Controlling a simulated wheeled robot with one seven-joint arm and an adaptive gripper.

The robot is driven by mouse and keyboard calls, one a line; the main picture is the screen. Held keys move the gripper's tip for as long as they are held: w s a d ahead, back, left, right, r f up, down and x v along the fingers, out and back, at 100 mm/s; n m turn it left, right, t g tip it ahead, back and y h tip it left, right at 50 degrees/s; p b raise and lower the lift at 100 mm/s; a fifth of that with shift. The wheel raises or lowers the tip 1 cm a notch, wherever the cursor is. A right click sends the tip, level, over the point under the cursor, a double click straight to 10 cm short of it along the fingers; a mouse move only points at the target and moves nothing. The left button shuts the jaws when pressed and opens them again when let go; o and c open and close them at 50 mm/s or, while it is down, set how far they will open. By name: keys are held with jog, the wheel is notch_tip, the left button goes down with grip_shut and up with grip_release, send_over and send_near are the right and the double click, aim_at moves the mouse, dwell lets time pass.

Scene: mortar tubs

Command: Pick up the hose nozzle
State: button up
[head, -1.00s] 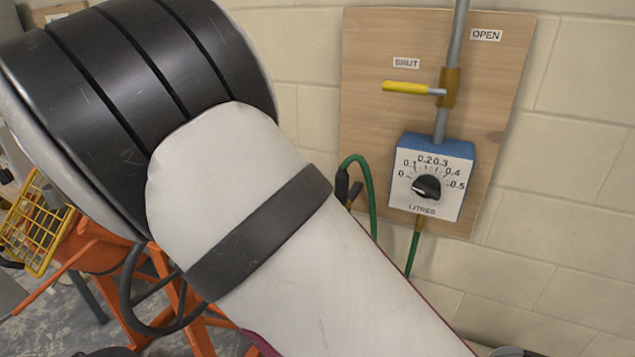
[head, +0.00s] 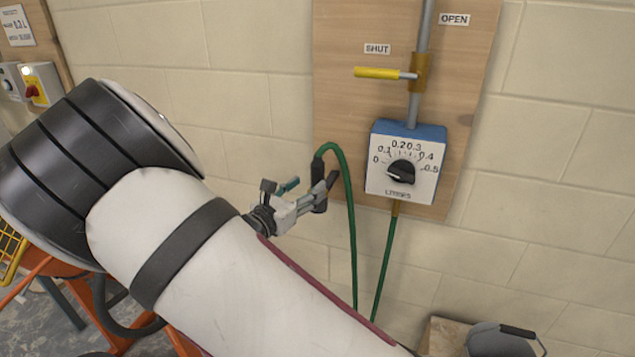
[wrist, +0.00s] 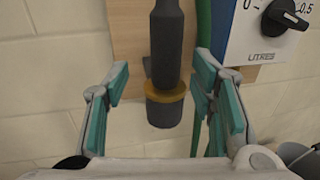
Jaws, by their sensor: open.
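The hose nozzle (head: 318,172) is dark and hangs upright by the left edge of the wooden board, with a green hose (head: 350,230) looping from its top. In the wrist view the nozzle (wrist: 167,50) stands between my finger pads, with an orange-brown ring and a wider dark end. My gripper (head: 308,192) is open at the nozzle's lower part; its teal-padded fingers (wrist: 162,85) stand on either side. Gaps show on both sides in the wrist view. The depth between pads and nozzle is hard to judge.
The wooden board (head: 335,40) carries a blue dial box (head: 402,165) and a yellow-handled valve lever (head: 377,73) just right of the nozzle. The hose runs close beside the right finger. A grey bucket (head: 498,343) stands low at the right. An orange mixer frame (head: 75,290) is at lower left.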

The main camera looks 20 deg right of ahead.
aim_at(314, 171)
jog(key=x, duration=0.4)
jog(key=shift+d+f, duration=0.1)
jog(key=shift+d, duration=0.4)
grip_shut()
jog(key=shift+r, duration=0.55)
jog(key=r, duration=0.2)
jog(key=shift+s+a+r, duration=0.25)
jog(key=shift+a+r, duration=0.1)
jog(key=s+d+r+p+v, duration=0.1)
jog(key=v, duration=1.4)
jog(key=shift+s+d+r, duration=0.15)
jog(key=shift+s, duration=0.1)
